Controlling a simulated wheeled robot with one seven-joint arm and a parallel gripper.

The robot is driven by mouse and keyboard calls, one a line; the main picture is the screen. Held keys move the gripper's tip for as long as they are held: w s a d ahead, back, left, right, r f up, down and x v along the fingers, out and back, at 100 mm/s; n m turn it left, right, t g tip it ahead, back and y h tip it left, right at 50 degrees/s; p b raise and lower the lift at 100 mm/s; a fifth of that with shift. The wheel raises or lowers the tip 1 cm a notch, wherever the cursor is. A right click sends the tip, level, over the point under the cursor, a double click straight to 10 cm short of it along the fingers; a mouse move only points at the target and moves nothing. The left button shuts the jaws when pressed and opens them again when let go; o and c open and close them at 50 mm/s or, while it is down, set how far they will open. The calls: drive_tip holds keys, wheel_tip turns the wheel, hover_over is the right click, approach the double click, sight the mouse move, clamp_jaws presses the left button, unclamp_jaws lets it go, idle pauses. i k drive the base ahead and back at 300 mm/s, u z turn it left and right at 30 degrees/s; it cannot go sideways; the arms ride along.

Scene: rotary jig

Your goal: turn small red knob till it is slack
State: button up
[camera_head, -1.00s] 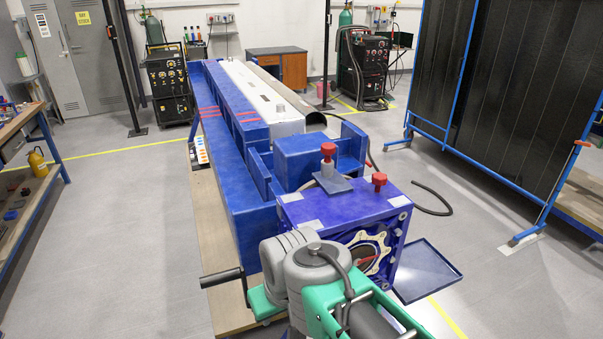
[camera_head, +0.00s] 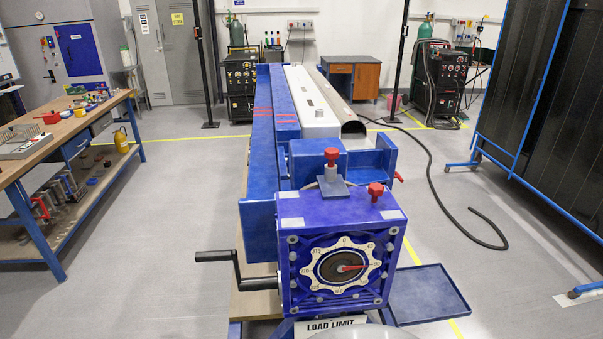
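The rotary jig has a blue gearbox (camera_head: 340,250) with a scalloped cream dial (camera_head: 343,265) and a red pointer on its front face. A short red knob (camera_head: 376,190) stands on the gearbox top near its right edge. A taller red knob (camera_head: 331,156) sits on a grey stem above a small blue plate, left of it. A small red tip (camera_head: 398,177) also shows at the right behind the gearbox. The pictures do not show whether any knob is tight or slack. My gripper is out of view.
A black crank handle (camera_head: 225,262) sticks out left of the gearbox. A dark tray (camera_head: 428,296) lies low at its right. A workbench (camera_head: 64,130) with tools stands at left, and a dark screen (camera_head: 550,120) at right. A black hose (camera_head: 470,225) lies on the floor; open floor surrounds the jig.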

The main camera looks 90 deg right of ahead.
sight(376, 190)
drive_tip(key=u, duration=0.25)
drive_tip(key=k, duration=0.85)
drive_tip(key=z, duration=1.2)
